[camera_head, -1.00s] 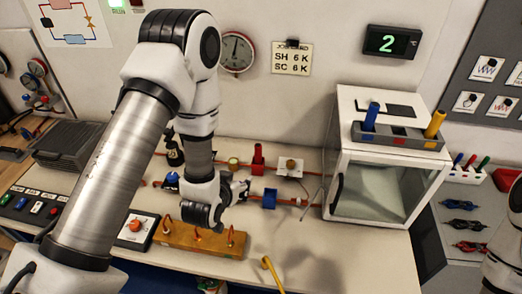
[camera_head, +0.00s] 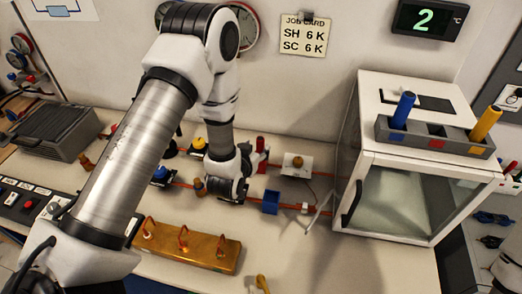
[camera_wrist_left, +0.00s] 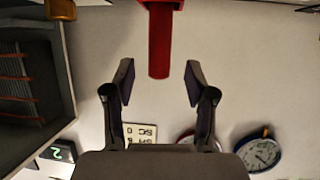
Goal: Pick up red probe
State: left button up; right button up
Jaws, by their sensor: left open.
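The red probe (camera_head: 262,148) stands upright at the back of the bench, just behind my left gripper in the head view. In the left wrist view the red probe (camera_wrist_left: 159,45) comes in from the top, with its end between the two finger lines. My left gripper (camera_wrist_left: 160,82) is open, with one finger on each side of the probe's end and a gap on both sides. In the head view my left gripper (camera_head: 248,164) is partly hidden by its own wrist. My right gripper is out of view.
A grey holder (camera_head: 458,143) with a blue probe (camera_head: 403,108) and a yellow probe (camera_head: 486,123) sits on the white glass-fronted cabinet (camera_head: 345,150) at right. A blue block (camera_head: 271,202) and a brass block (camera_head: 186,248) are near the gripper.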

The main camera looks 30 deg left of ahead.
aim_at(259, 145)
pick_arm(q)
jog(key=shift+p+x, duration=0.35)
jog(key=shift+x, duration=0.75)
jog(key=shift+w+f, duration=0.1)
jog(key=shift+w, duration=0.3)
grip_shut()
